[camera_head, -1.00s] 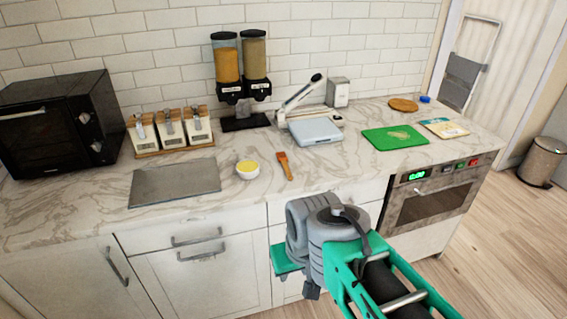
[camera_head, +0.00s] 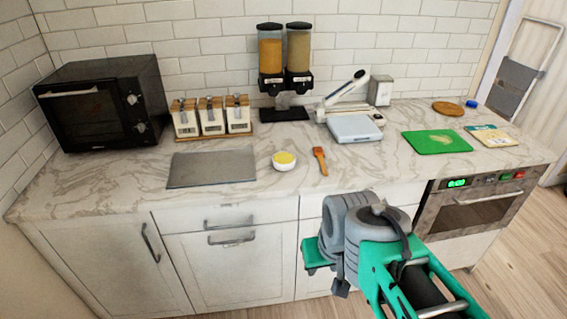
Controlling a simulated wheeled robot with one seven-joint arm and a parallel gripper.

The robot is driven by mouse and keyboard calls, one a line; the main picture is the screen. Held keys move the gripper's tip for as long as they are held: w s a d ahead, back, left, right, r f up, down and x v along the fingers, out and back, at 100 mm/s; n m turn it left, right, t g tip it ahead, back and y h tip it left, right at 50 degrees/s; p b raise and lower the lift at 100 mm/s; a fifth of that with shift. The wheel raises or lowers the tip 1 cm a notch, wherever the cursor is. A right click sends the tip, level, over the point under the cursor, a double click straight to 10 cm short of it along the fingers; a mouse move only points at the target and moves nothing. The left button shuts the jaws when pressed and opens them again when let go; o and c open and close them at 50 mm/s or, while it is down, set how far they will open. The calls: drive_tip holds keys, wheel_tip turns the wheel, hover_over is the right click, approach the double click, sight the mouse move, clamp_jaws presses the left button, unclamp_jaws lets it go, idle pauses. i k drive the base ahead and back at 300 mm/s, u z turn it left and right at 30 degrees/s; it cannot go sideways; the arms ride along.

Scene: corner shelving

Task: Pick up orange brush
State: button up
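The orange brush (camera_head: 320,159) lies flat on the marble counter, just right of a small white bowl with yellow contents. Its broader end points toward the back wall and its narrow end toward the counter's front edge. My gripper (camera_head: 318,256) is in front of the counter, below and nearer to me than the brush, and apart from it. The arm hides most of the gripper, and its fingertips do not show clearly. I cannot tell whether it is open or shut.
The bowl (camera_head: 284,160) stands close left of the brush, with a grey board (camera_head: 212,169) beyond. A scale (camera_head: 354,128) stands behind right, and a green board (camera_head: 436,142) lies right. Cabinet fronts (camera_head: 230,268) and an oven (camera_head: 474,208) line the counter.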

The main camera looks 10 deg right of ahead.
sight(318, 152)
drive_tip(key=z, duration=0.65)
drive_tip(key=i, duration=1.2)
drive_tip(key=u, duration=3.25)
